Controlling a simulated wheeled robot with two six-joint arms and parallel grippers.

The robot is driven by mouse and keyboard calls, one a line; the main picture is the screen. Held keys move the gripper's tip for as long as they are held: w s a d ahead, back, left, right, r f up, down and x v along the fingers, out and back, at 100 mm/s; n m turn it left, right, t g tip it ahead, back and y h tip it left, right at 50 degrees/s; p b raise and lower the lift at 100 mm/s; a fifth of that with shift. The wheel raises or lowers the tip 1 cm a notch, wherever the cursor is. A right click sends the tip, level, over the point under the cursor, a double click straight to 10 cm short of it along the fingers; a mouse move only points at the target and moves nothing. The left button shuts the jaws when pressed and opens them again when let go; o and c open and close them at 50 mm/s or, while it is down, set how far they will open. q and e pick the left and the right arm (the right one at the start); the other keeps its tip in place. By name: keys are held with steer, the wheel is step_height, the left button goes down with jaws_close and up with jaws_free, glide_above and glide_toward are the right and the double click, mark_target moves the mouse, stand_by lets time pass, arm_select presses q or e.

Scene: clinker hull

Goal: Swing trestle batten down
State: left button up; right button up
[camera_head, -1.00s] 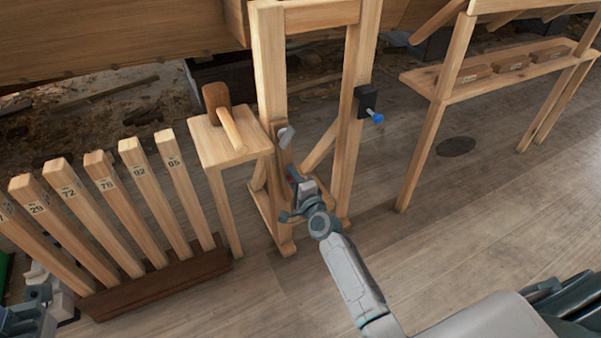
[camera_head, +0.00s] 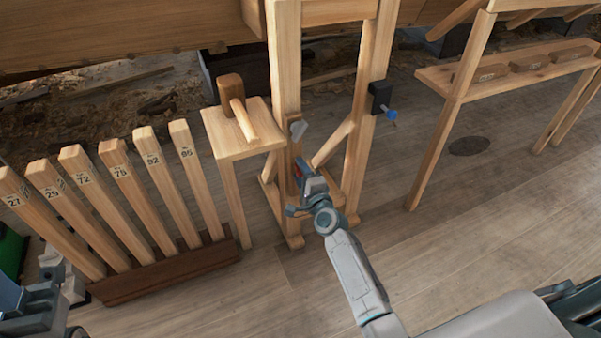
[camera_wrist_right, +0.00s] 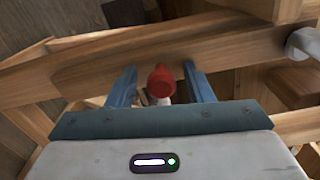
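The wooden trestle (camera_head: 287,60) stands upright in the middle of the head view. Its batten (camera_head: 294,150) lies along the left post below a grey pivot piece (camera_head: 298,129). In the right wrist view the batten (camera_wrist_right: 235,48) runs across the picture, with the grey pivot (camera_wrist_right: 303,43) at the right. A red knob (camera_wrist_right: 162,78) shows on it. My right gripper (camera_wrist_right: 161,88) is open, its two blue fingers on either side of the knob with gaps. In the head view my right gripper (camera_head: 308,182) hides the batten's lower part. My left gripper (camera_head: 58,285) is partly visible at the lower left.
A small stand (camera_head: 240,140) with a mallet (camera_head: 232,92) is close left of the trestle. A rack of numbered battens (camera_head: 130,210) stands further left. A black clamp with a blue knob (camera_head: 381,97) sits on the right post.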

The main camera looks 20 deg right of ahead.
steer(key=s, duration=1)
steer(key=shift+s+d, duration=0.4)
